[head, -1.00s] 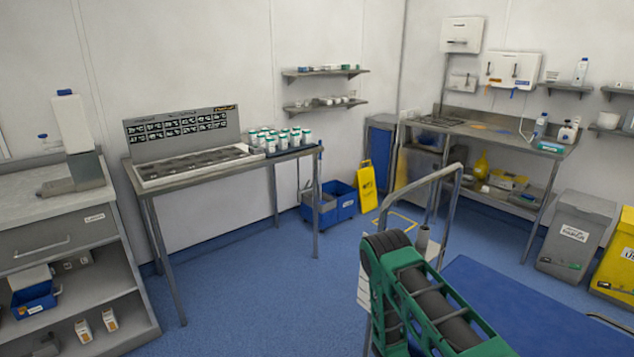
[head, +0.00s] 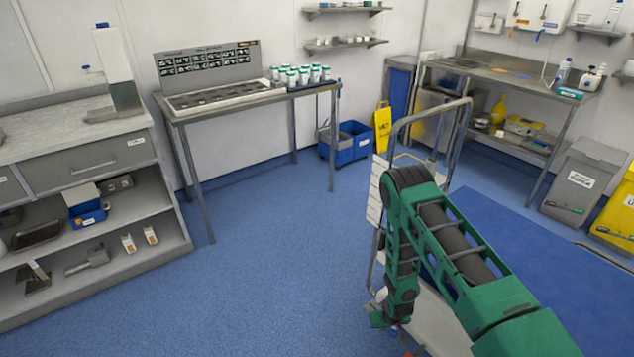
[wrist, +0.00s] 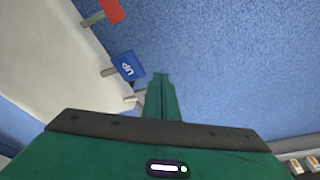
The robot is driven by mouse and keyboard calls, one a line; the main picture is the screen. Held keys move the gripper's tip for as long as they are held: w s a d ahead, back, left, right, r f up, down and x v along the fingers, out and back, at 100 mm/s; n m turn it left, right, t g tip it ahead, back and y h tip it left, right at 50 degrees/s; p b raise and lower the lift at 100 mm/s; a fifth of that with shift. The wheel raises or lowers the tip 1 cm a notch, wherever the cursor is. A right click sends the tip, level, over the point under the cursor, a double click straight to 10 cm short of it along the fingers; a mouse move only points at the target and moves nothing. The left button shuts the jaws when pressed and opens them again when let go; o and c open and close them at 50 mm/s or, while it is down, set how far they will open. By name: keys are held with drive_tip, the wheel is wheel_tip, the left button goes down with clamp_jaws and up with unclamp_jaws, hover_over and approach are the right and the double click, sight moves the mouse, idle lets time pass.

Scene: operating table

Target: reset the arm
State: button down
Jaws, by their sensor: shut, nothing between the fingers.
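My green arm (head: 455,245) reaches in from the lower right in the head view, bends at a dark joint, and hangs down beside a metal-railed trolley. My gripper (head: 388,318) is at its lower end, small and partly unclear there, above the floor by the trolley. In the wrist view my gripper (wrist: 160,97) has its green fingers together with nothing between them, over blue floor.
The trolley (head: 372,240) stands close beside my arm. In the wrist view a blue tag (wrist: 127,67) and a red tag (wrist: 110,10) stick out from a pale edge. Floor (head: 270,250) at centre-left is clear.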

drive_tip(key=w+d+r+m+h, duration=0.1)
drive_tip(key=d+r, duration=0.3)
drive_tip(key=r, duration=0.6)
drive_tip(key=w+d+r+g, duration=0.1)
drive_tip(key=w+d+r, duration=0.15)
drive_tip(key=r, duration=0.75)
drive_tip(key=w+d+r+m+h, duration=0.1)
drive_tip(key=d+r, duration=0.4)
drive_tip(key=r, duration=0.5)
drive_tip(key=s+d+r+m+g, duration=0.1)
drive_tip(key=s+d+r, duration=0.2)
drive_tip(key=s+r, duration=0.35)
drive_tip(key=s+d+r+m, duration=0.1)
drive_tip(key=s+d+r, duration=0.2)
drive_tip(key=r, duration=0.7)
drive_tip(key=s+r+m, duration=0.1)
drive_tip(key=s+r, duration=0.4)
drive_tip(key=s, duration=0.4)
drive_tip(key=s+r+m+y, duration=0.1)
drive_tip(key=s+r, duration=0.4)
drive_tip(key=s, duration=0.4)
drive_tip(key=s+r+m+g+y, duration=0.1)
drive_tip(key=s+r, duration=0.5)
drive_tip(key=s, duration=0.3)
drive_tip(key=shift+a+m, duration=0.3)
